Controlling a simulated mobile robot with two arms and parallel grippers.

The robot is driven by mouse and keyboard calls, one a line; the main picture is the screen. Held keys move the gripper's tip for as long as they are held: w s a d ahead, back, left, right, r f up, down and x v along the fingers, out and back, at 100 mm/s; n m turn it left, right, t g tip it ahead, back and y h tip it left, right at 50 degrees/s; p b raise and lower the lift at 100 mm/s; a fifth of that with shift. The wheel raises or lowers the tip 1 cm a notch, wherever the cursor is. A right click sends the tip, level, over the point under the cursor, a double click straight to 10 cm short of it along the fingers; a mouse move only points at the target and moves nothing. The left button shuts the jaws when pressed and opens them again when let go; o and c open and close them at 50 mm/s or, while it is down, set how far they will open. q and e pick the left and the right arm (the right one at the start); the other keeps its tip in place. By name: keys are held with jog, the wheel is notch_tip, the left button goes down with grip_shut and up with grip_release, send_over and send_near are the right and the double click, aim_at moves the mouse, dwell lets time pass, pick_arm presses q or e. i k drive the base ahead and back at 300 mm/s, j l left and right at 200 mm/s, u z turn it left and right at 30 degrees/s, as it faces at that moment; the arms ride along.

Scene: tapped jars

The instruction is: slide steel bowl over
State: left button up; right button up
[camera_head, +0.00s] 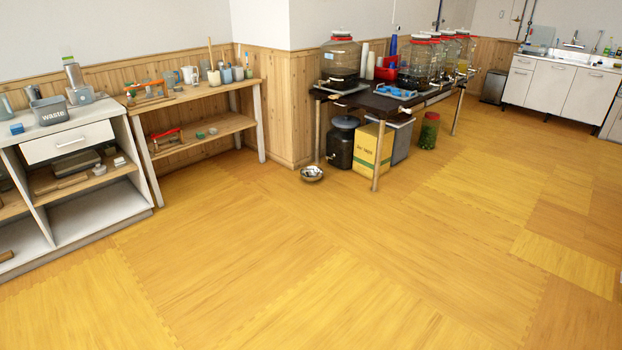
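A small steel bowl (312,173) sits on the wooden floor, just left of the front of the dark table and near the wall corner. It looks upright, and something light seems to show inside it, too small to tell what. Neither of my grippers shows in the head view.
The dark table (385,103) carries several large jars with red lids (340,62). Under it stand a yellow box (372,152), a dark jar (342,143) and a green jar (429,131). Shelves line the left wall. The floor (330,260) in front is clear.

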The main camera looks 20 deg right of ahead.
aim_at(311, 174)
jog(key=i+z, duration=0.25)
jog(key=i, duration=2.35)
